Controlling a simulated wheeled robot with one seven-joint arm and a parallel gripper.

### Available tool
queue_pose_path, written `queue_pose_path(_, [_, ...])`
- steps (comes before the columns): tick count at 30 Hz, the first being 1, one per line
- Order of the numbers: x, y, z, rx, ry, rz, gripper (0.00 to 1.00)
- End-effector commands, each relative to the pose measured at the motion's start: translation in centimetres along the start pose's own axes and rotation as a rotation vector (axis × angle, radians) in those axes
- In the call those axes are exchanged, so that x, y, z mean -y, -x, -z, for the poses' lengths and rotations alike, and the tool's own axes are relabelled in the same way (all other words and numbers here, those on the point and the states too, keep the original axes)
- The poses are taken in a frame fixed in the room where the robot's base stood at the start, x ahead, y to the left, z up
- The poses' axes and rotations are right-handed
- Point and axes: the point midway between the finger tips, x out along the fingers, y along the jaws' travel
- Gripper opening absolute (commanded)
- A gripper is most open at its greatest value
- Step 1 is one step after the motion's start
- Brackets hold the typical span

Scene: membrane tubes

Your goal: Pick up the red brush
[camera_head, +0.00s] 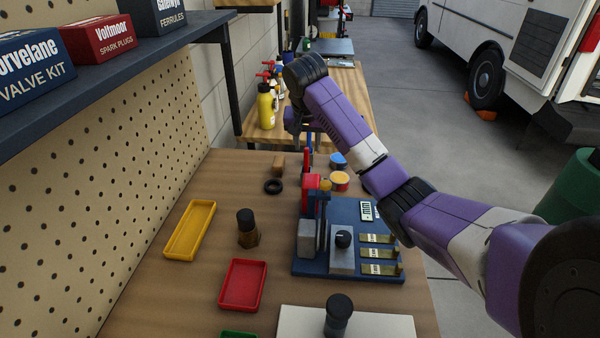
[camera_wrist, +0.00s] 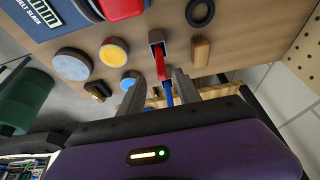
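The red brush stands upright, with a red part (camera_head: 307,160) below and a blue part above, behind the blue fixture on the bench. In the wrist view its red part (camera_wrist: 160,64) rises from a small square holder (camera_wrist: 156,38), and its blue part points toward my wrist. My gripper (camera_wrist: 158,82) is open, with one grey finger on either side of the brush's blue part. Gaps show between the fingers and the brush.
A blue fixture board (camera_head: 345,270) stands in front of the brush. Near the brush are a black ring (camera_head: 273,186), a wooden block (camera_head: 278,163) and round yellow-topped (camera_head: 339,180) and blue-topped (camera_head: 338,160) containers. Yellow (camera_head: 168,246) and red (camera_head: 262,290) trays lie left.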

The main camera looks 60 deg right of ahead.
Motion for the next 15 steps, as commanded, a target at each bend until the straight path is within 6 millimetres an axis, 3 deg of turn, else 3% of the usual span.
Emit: queue_pose_path(15, [0.1,-4.9,-0.1,0.002,0.0,-0.003,0.4])
